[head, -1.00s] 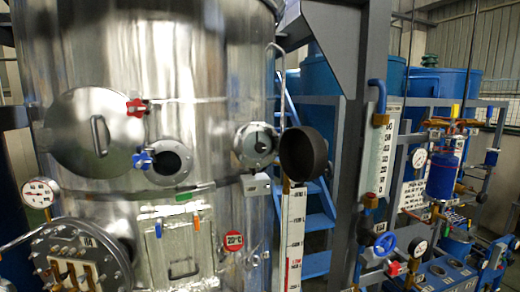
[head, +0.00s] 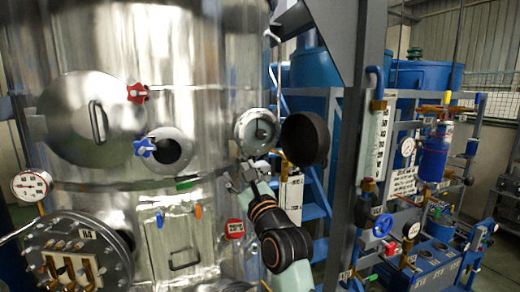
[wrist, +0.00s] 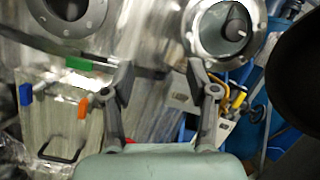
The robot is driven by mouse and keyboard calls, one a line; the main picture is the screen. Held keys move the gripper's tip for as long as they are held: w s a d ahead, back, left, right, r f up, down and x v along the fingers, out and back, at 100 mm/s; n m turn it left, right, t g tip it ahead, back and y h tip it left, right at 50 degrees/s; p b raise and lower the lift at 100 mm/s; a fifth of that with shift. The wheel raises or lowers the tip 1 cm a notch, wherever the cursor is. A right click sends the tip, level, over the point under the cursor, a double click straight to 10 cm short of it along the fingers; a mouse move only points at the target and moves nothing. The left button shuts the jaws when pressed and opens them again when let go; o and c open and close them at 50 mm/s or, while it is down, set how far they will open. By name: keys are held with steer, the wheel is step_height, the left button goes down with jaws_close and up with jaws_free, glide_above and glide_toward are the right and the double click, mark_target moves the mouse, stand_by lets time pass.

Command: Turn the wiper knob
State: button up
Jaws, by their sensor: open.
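A small dark knob (head: 262,131), which looks like the wiper knob, sits at the centre of a round flanged sight window (head: 242,131) on the steel tank. In the wrist view the knob (wrist: 235,29) shows inside the flange ring (wrist: 206,55) at the upper right. My gripper (head: 241,178) is below and slightly left of the window. Its two fingers are spread and empty in the wrist view (wrist: 160,75). The fingers are apart from the knob, and the right fingertip lies just below the flange.
A dark round open cover (head: 305,139) stands out just right of the window. A red knob (head: 138,92) and a blue knob (head: 144,147) are on the tank to the left. A small handled door (head: 180,240) lies lower left. Pipework and gauges stand far right.

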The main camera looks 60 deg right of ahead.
mark_target(262, 135)
steer(key=s+d+r+m+h, duration=0.3)
steer(key=s+d+r+m, duration=0.2)
steer(key=d+m, duration=0.15)
steer(key=shift+g, duration=0.4)
steer(key=p+x, duration=0.2)
steer(key=x, duration=0.6)
steer(key=shift+d+f, duration=0.1)
steer(key=shift+d, duration=0.1)
steer(key=shift+n, duration=0.25)
jaws_close()
steer(key=shift+f+n+y+b, duration=0.1)
steer(key=shift+n+y+b, duration=0.2)
steer(key=shift+b, duration=0.15)
